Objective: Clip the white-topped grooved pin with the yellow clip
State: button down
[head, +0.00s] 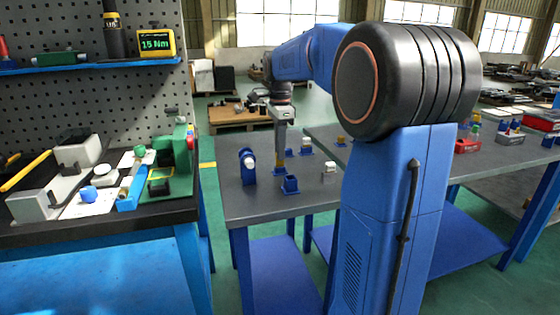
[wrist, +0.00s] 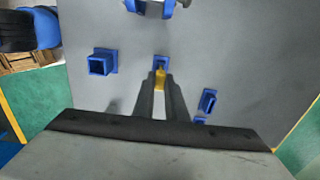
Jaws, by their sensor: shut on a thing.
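My gripper (head: 280,166) points down over the grey table and is shut on the yellow clip (wrist: 160,79). In the wrist view the clip sits between the fingertips, in line with a small blue holder (wrist: 161,62). I cannot tell whether the clip touches that holder or is above it. A small white-topped piece (head: 306,142) stands in a blue base behind and right of my gripper in the head view. Its grooves are too small to see, so I cannot tell whether it is the pin.
An open square blue holder (head: 290,185) stands near the gripper; it also shows in the wrist view (wrist: 99,63). A blue stand with a white disc (head: 248,165) is on the left. A pale block (head: 329,168) is on the right. The front of the table (head: 260,207) is clear.

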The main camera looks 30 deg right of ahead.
jog(key=shift+r, duration=0.15)
jog(key=shift+r, duration=2.4)
